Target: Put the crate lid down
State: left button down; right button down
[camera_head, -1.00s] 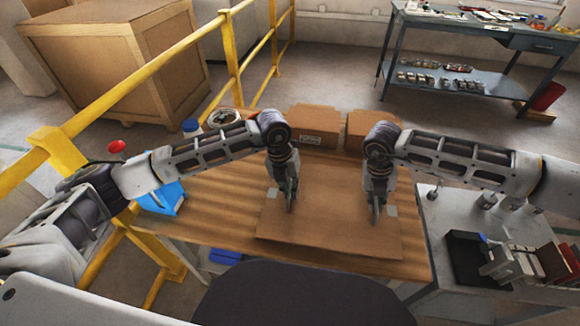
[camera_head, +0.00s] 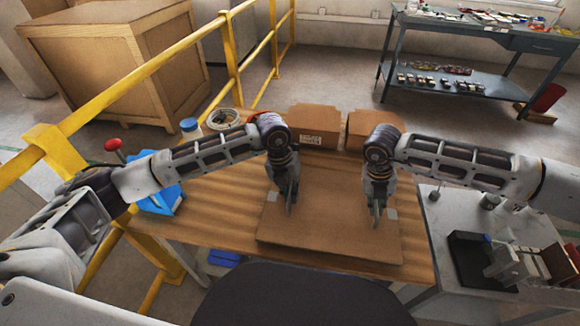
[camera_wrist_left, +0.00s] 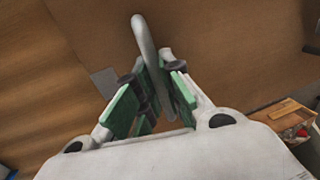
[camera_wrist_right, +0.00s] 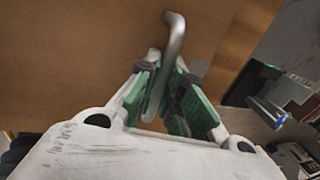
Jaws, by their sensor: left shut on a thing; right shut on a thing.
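The crate lid (camera_head: 330,235) is a flat brown panel with grey patches, seen in the head view over the wooden table. Whether it touches the tabletop or hangs just above it I cannot tell. My left gripper (camera_head: 289,208) is shut on a grey bar handle (camera_wrist_left: 147,45) on the lid's left part. My right gripper (camera_head: 376,212) is shut on a second grey bar handle (camera_wrist_right: 174,35) on its right part. In both wrist views the handle sits between green finger pads. The arms hide part of the lid's far side.
Two cardboard boxes (camera_head: 313,126) (camera_head: 360,130) stand at the table's back. A blue box (camera_head: 160,199) and a round container (camera_head: 222,119) are at the left. A grey side table (camera_head: 440,225) with a black tray is at the right. Bare wooden table (camera_head: 215,205) shows left of the lid.

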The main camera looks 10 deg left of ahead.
pick_arm(q)
jog(key=shift+f+b, duration=0.6)
pick_arm(e)
jog(key=shift+f, duration=0.65)
pick_arm(q)
jog(key=c, duration=1.5)
grip_release()
jog(key=shift+c, duration=0.2)
pick_arm(e)
jog(key=c, duration=1.5)
grip_release()
jog(key=shift+c, duration=0.2)
pick_arm(q)
jog(key=shift+r, duration=0.1)
notch_tip(320, 180, up, 12)
jog(key=a, duration=0.2)
jog(key=shift+a+f, duration=0.2)
pick_arm(e)
jog(key=shift+r, duration=0.1)
notch_tip(320, 180, up, 12)
jog(key=a, duration=0.2)
jog(key=shift+a, duration=0.15)
